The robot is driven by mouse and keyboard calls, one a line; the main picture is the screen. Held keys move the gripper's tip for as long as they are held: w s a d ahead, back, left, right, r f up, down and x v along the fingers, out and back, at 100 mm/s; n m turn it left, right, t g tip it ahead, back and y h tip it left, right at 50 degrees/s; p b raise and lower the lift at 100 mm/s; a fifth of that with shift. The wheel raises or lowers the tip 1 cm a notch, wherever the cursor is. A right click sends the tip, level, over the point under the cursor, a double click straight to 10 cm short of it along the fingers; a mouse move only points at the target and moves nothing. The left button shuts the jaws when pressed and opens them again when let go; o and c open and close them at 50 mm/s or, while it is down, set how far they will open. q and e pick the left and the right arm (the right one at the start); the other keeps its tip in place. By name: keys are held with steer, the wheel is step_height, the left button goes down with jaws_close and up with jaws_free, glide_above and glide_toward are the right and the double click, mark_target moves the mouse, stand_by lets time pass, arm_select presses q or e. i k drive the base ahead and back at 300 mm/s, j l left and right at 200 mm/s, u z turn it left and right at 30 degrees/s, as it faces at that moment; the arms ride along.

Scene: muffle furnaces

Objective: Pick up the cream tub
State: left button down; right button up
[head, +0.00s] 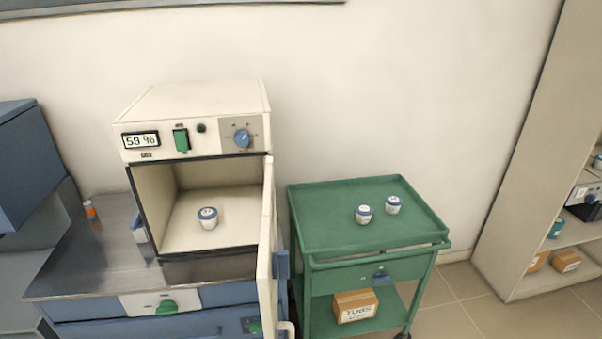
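A small cream-white tub with a blue rim (208,218) stands upright on the floor of the open cream muffle furnace (190,104). Two similar small tubs stand on the top of the green cart: one tub (363,214) nearer the middle and another tub (393,204) just to its right and slightly behind. All three look alike at this size, and I cannot read their labels. Neither of my grippers shows in the head view.
The furnace door (267,250) hangs open at the cavity's right side, between furnace and green cart (330,235). A metal bench (85,262) holds an orange-and-white bottle (90,210). A box (355,306) sits on the cart's lower shelf. A shelf unit (515,225) stands right.

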mark_target(208, 216)
steer(key=i+l+u, duration=0.2)
steer(key=u, duration=0.15)
steer(key=i+l+u, duration=0.1)
steer(key=l+u, duration=0.2)
steer(key=i+l+u, duration=0.15)
steer(key=l+u, duration=0.2)
steer(key=i+l+z, duration=0.2)
steer(key=k+l, duration=0.05)
